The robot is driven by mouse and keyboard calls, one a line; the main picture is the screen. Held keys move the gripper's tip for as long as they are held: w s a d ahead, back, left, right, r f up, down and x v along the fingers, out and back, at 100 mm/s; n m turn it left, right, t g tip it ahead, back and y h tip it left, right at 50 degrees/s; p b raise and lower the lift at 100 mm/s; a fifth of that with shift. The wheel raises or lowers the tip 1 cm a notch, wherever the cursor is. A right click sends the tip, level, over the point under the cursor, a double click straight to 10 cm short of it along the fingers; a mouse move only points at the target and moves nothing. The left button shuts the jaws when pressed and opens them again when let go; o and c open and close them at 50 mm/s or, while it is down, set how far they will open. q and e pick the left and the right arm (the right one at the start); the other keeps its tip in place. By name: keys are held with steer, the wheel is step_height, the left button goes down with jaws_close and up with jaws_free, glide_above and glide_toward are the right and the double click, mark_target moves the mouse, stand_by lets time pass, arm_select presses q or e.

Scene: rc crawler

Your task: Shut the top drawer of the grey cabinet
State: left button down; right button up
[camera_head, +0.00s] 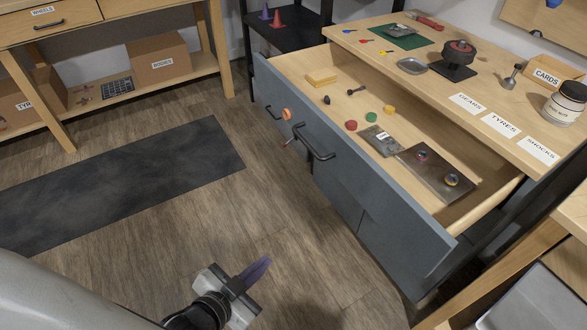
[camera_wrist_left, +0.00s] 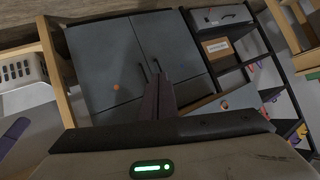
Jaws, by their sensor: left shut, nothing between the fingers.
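The grey cabinet (camera_head: 340,185) has its wide top drawer (camera_head: 400,200) pulled well out, with the wooden inside open to view. A dark bar handle (camera_head: 312,141) is on the drawer's grey front. My left gripper (camera_head: 258,268) is over the floor in front of the cabinet, low in the head view, apart from the drawer front and handle. Its fingers are shut and empty. In the left wrist view the fingers (camera_wrist_left: 161,98) are together and point toward the grey cabinet doors (camera_wrist_left: 110,65). My right gripper does not show.
The drawer holds a yellow block (camera_head: 321,77), small coloured discs and grey metal plates (camera_head: 436,168). The wooden worktop (camera_head: 440,80) above carries tools, labels and a jar (camera_head: 566,103). A dark mat (camera_head: 120,180) lies on the floor. The floor before the drawer is clear.

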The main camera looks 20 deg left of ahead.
arm_select(q)
steer(key=w+a+r+m+t, duration=0.4)
steer(key=w+r+m, duration=0.2)
steer(key=r+m, duration=0.1)
steer(key=m+t+h+b, duration=0.1)
steer(key=m+t+h, duration=0.1)
steer(key=m+h, duration=0.7)
glide_toward(319, 160)
steer(key=w+d, duration=0.1)
steer(key=w+r+m+y, duration=0.1)
steer(key=w+d+m, duration=0.1)
steer(key=shift+w+d+r+y, duration=0.25)
steer(key=shift+w+d+y, duration=0.05)
steer(key=shift+w, duration=0.1)
steer(key=shift+p+x, duration=0.3)
steer(key=shift+x, duration=0.45)
steer(key=shift+w+d, duration=0.1)
